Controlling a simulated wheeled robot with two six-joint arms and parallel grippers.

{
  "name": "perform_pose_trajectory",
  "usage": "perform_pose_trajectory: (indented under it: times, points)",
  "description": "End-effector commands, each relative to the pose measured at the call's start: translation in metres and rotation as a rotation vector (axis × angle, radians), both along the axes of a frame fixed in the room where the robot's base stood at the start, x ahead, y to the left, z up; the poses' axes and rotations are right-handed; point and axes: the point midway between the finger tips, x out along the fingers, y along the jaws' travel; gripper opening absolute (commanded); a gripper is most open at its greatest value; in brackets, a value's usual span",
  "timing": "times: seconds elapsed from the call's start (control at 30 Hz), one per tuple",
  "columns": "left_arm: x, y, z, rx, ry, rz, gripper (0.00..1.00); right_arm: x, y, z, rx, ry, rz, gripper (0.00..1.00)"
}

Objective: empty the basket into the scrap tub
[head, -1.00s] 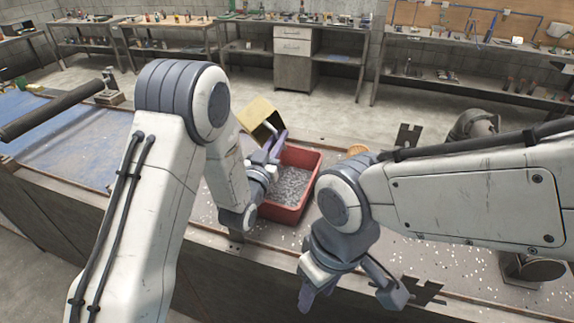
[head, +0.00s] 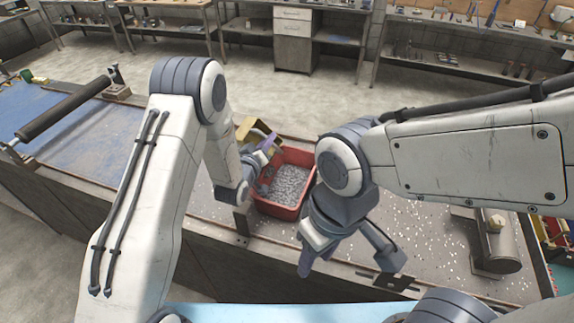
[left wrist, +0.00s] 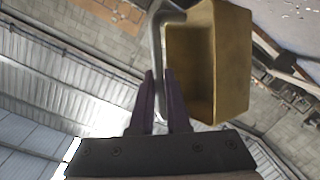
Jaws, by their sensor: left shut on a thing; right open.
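The basket is a tan, box-shaped container (head: 258,131) with a grey handle (left wrist: 158,60). My left gripper (head: 264,152) is shut on the handle and holds the basket tilted at the back left of the scrap tub. The left wrist view shows the basket (left wrist: 232,60) right beside the fingers (left wrist: 160,100), with the visible part of its inside bare. The scrap tub is red (head: 277,209), stands on the bench and holds many small grey pieces. The arm hides part of its left side. My right gripper (head: 347,257) is open and empty, right of the tub and nearer the front.
The bench (head: 430,240) is strewn with small pale bits around the tub. A dark roller (head: 70,108) lies at the left near a blue surface (head: 80,140). Shelved workbenches line the far wall.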

Motion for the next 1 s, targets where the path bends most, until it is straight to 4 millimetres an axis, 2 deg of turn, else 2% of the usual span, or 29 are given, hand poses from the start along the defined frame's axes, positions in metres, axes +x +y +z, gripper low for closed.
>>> perform_pose_trajectory:
  times: [0.07,0.1,0.4,0.5,0.87,1.0]
  points:
    - [0.005,0.006,0.001,-0.062,0.069,0.005,0.0,0.0,0.0,0.004,-0.001,0.001,0.001,0.47]
    - [0.007,0.007,0.01,-0.093,0.102,0.004,0.0,-0.001,0.0,0.015,-0.001,0.002,0.0,0.47]
    - [0.015,0.015,0.04,-0.252,0.289,0.01,0.0,0.0,0.0,0.057,-0.001,0.001,-0.004,0.47]
    - [0.02,0.02,0.03,-0.313,0.361,0.014,0.0,0.0,0.0,0.057,-0.001,0.001,-0.005,0.47]
    - [0.044,0.042,0.022,-0.499,0.572,0.02,0.0,0.0,0.0,0.088,-0.001,0.002,-0.007,0.47]
    - [0.052,0.049,0.016,-0.557,0.638,0.022,0.0,-0.001,0.0,0.091,-0.001,0.002,-0.007,0.47]
